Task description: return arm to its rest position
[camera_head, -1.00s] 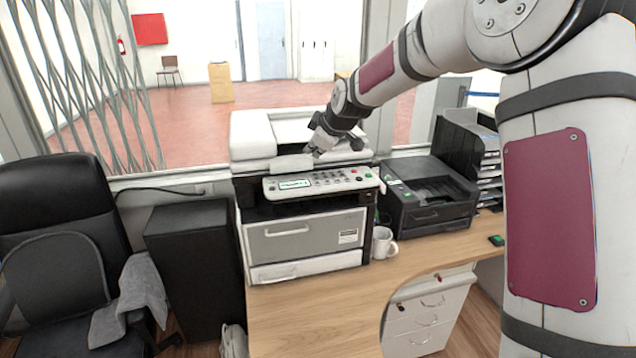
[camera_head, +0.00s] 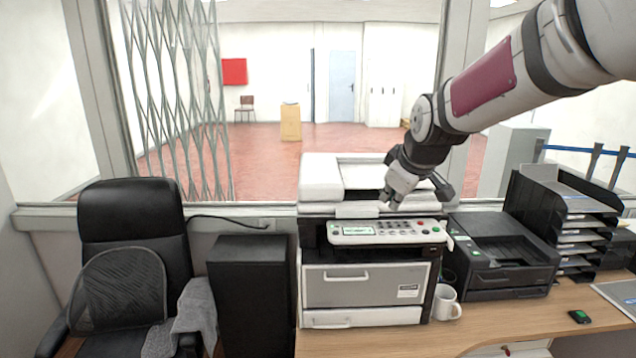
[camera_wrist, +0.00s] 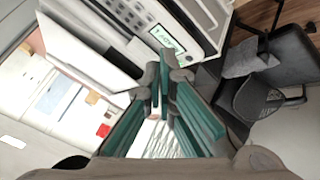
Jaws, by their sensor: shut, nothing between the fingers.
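My arm reaches in from the upper right in the head view. My gripper (camera_head: 390,197) hangs over the front right part of the copier (camera_head: 362,285), close to its top and control panel. In the wrist view my gripper (camera_wrist: 165,80) has its fingertips together with nothing between them. The copier's panel with its lit display (camera_wrist: 168,40) shows beyond the fingers. I cannot tell how large the gap is between fingers and copier.
A white mug (camera_head: 446,303) and a black printer (camera_head: 497,258) stand right of the copier. A black paper tray stack (camera_head: 540,205) is farther right. An office chair (camera_head: 130,230) and a black cabinet (camera_head: 250,290) are at left. The desk front (camera_head: 400,343) is clear.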

